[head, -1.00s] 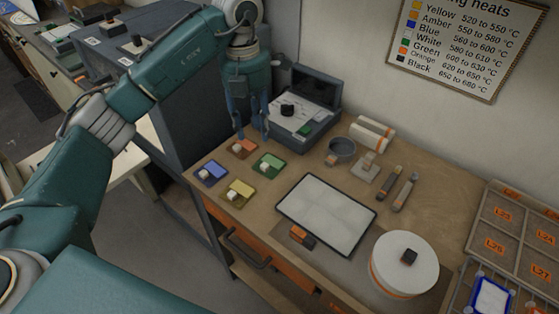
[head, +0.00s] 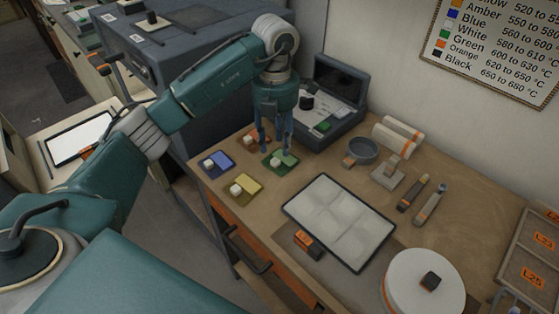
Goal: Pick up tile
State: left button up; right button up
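Four square tiles with small white knobs lie on the wooden bench: blue (head: 223,158), yellow (head: 249,184), green (head: 289,163) and orange (head: 250,137). My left gripper (head: 275,149) points down with its two fingers apart and nothing visible between them. In the picture its fingertips are at the back edge of the green tile; I cannot tell whether they touch it. The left fingers partly cover the orange tile. My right gripper is not in view.
A white tray (head: 325,205) with a dark rim lies right of the tiles. An open grey case (head: 335,85) stands close behind my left gripper. A grey bowl (head: 363,151), tools (head: 431,204) and a round white turntable (head: 405,285) are farther right.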

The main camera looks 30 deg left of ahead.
aim_at(276, 160)
pick_arm(q)
notch_tip(276, 160, down, 4)
jog(key=shift+s+f+p, duration=0.15)
jog(key=shift+f+p, duration=0.05)
jog(key=shift+p, duration=0.8)
jog(key=shift+f, duration=0.55)
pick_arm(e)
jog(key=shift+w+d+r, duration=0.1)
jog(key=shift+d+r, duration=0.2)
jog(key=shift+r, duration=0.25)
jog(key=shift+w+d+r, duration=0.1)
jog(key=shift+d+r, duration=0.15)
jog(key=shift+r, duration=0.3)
pick_arm(q)
grip_shut()
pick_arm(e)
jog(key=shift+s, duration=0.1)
